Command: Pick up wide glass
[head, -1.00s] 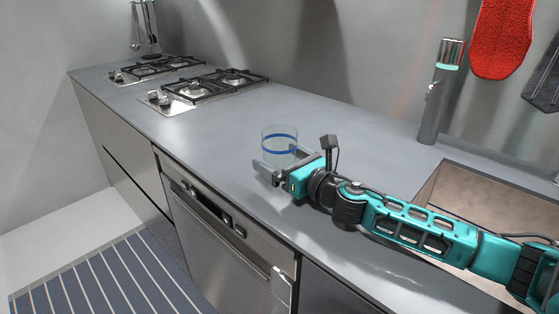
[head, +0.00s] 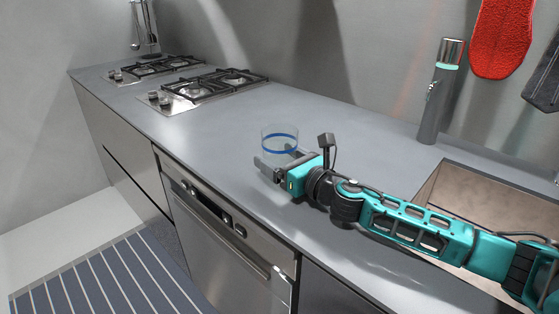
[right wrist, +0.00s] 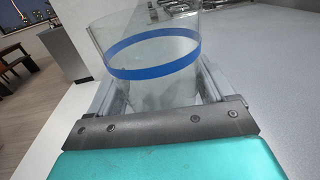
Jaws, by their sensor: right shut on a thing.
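The wide glass (head: 279,136) is clear with a blue band and stands upright on the grey counter in the head view. It fills the upper middle of the right wrist view, where its blue band (right wrist: 152,56) shows large. My right gripper (head: 272,158) is shut on the glass, with one finger on each side of it. In the right wrist view the fingers (right wrist: 155,92) flank the glass, and its lower part shows through between them. My left gripper is not in view.
Two gas hobs (head: 207,88) lie at the back left of the counter (head: 210,135). A sink (head: 480,195) and a tall tap (head: 439,95) are at the right. A red mitt (head: 502,38) hangs on the wall. The counter left of the glass is clear.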

